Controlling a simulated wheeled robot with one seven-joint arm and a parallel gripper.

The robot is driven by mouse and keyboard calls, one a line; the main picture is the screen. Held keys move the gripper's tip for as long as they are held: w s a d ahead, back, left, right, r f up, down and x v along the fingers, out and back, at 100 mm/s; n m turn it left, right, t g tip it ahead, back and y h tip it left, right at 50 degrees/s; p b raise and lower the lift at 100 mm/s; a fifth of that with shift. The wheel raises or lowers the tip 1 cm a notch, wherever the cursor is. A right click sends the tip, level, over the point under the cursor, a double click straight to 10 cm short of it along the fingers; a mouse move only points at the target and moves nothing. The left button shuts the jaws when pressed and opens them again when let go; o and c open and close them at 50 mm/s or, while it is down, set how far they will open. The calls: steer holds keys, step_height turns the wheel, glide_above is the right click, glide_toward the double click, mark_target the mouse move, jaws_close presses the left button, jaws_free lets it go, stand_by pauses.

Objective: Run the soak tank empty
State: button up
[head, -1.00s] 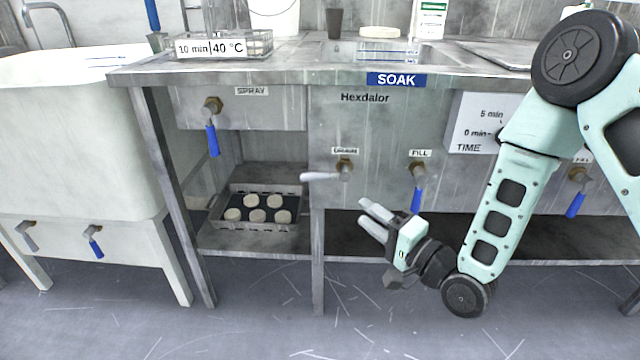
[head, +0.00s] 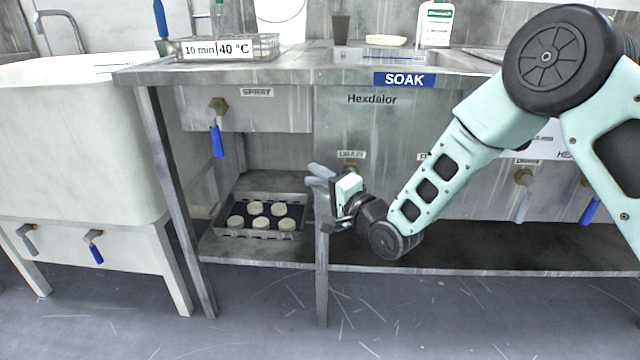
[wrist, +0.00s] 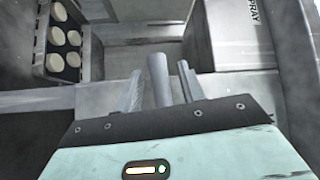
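The SOAK tank (head: 400,125) is the steel front under the blue SOAK sign. Its drain valve (head: 352,164) sits below a DRAIN label, largely covered by my gripper (head: 318,176). In the wrist view, the pale drain lever (wrist: 158,78) lies between the two fingers of my gripper (wrist: 160,88), with a gap on each side. The fingers are open around the lever and do not appear to press on it. The tank's fill valve is hidden behind my arm; only the edge of its label shows. The water level cannot be made out.
A tray (head: 262,232) with several pale round pieces stands on the lower shelf; it also shows in the wrist view (wrist: 92,72). The blue-handled spray valve (head: 217,140) is to the left. A table leg (head: 321,270) stands just below my gripper. A white tub (head: 80,140) stands at far left.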

steer(key=shift+w, duration=0.1)
jaws_close()
steer(key=shift+p, duration=0.4)
steer(key=f+n+g+h+p, duration=0.1)
steer(key=n+p, duration=0.1)
steer(key=p, duration=0.1)
steer(key=shift+d+g+h, duration=0.15)
steer(key=shift+g+h, duration=0.15)
steer(key=d+f+n+g+h+p, duration=0.3)
steer(key=d+f+n+h+p, duration=0.2)
steer(key=h+p, duration=0.5)
steer(key=shift+d+n+p, duration=0.7)
steer(key=shift+n+p, duration=0.4)
steer(key=shift+p, duration=0.35)
